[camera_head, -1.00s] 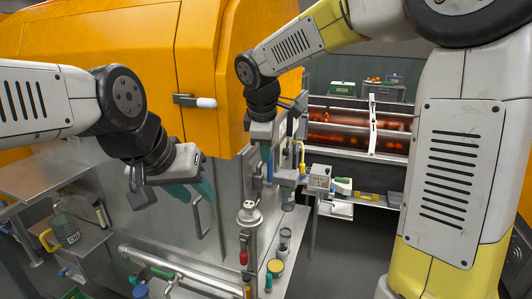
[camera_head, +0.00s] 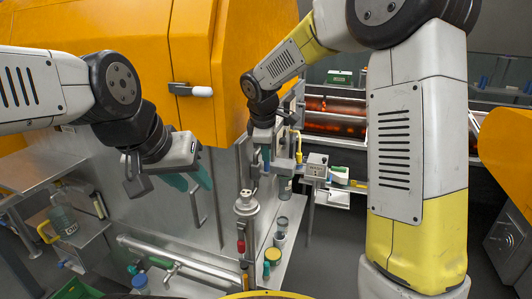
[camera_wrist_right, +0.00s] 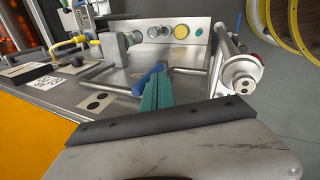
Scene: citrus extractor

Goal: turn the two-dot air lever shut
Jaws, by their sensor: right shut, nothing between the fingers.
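In the right wrist view a blue-handled lever (camera_wrist_right: 150,76) stands on the metal panel, close to a white plate with two black dots (camera_wrist_right: 97,100). My right gripper (camera_wrist_right: 158,90) has its teal fingers together, with nothing between them. Its tips are right beside the blue handle and cover part of it; I cannot tell whether they touch. In the head view the right gripper (camera_head: 265,156) is at the machine's front panel, and the lever is hidden there. My left gripper (camera_head: 188,180) hangs before the orange machine's metal side, empty, with its teal fingers apart.
A yellow lever (camera_wrist_right: 68,44) and a bent metal rail (camera_wrist_right: 110,88) are near the blue lever. A round metal cylinder (camera_wrist_right: 240,72), also with two dots, sticks out at the right. The orange machine (camera_head: 110,60) fills the left.

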